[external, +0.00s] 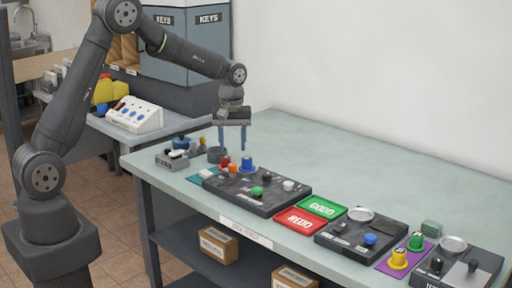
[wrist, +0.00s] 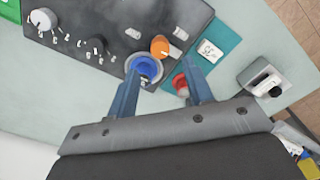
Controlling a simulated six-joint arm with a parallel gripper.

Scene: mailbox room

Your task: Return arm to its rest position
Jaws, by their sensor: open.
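My gripper (external: 232,146) hangs fingers down above the back left part of the workbench (external: 330,140). Its two blue fingers are apart with nothing held between them. In the wrist view my gripper (wrist: 160,75) is over the edge of a dark panel (wrist: 95,20). A blue knob (wrist: 146,68) shows near the left finger, an orange knob (wrist: 160,46) between and beyond the fingers, and a red knob (wrist: 180,80) by the right finger. The gripper appears above these knobs in the external view; the exact height is unclear. My arm is bent, reaching rightward from its base.
The dark panel (external: 275,198) carries several knobs. Right of it are the red REDO tray (external: 300,220), green GOOD tray (external: 322,207), a second panel (external: 350,245) and a purple mat (external: 390,270). A grey box (external: 172,164) stands left. The bench's back is clear.

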